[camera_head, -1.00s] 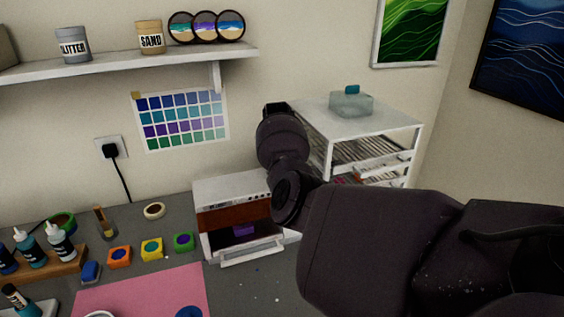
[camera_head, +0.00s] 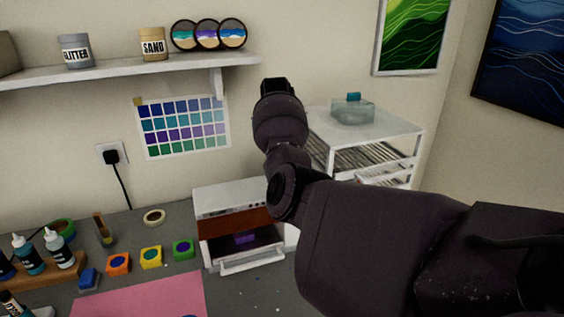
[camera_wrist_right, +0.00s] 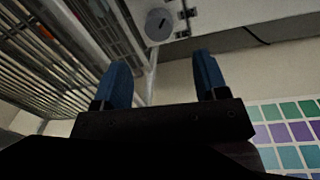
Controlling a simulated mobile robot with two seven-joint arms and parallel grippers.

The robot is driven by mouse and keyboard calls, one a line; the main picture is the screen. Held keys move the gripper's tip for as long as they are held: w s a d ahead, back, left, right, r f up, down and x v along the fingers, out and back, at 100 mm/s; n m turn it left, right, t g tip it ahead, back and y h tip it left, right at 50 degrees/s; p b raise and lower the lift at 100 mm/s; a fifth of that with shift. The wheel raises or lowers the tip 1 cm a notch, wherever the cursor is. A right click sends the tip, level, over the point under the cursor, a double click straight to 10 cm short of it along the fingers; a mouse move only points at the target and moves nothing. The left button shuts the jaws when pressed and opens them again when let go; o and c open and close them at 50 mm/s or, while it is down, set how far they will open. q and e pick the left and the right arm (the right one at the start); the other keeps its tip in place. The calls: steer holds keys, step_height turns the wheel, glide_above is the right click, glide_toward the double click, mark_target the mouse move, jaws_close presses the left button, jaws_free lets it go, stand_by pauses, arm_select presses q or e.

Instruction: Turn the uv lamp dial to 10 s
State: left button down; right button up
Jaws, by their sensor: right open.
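The UV lamp (camera_head: 228,197) is a white box on the grey bench, with its front open and a purple piece (camera_head: 245,238) inside. My right arm covers its right end in the head view. The right wrist view shows a round grey dial (camera_wrist_right: 159,26) with a short dark mark, on a white face of the lamp (camera_wrist_right: 225,16). My right gripper (camera_wrist_right: 160,70) is open, its two blue fingers apart and empty. The dial appears beyond the fingertips, between them in the picture, with no contact visible. The fingers are hidden in the head view. My left gripper is not in view.
A white wire rack (camera_head: 375,135) stands close on the right, and its bars (camera_wrist_right: 55,60) fill the wrist view's left side. A colour chart (camera_head: 184,125) hangs behind. Several paint pots, bottles and a pink mat (camera_head: 140,296) lie left of the lamp. A shelf (camera_head: 130,70) is above.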

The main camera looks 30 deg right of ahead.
steer(key=shift+a+r, duration=0.15)
steer(key=shift+r, duration=0.95)
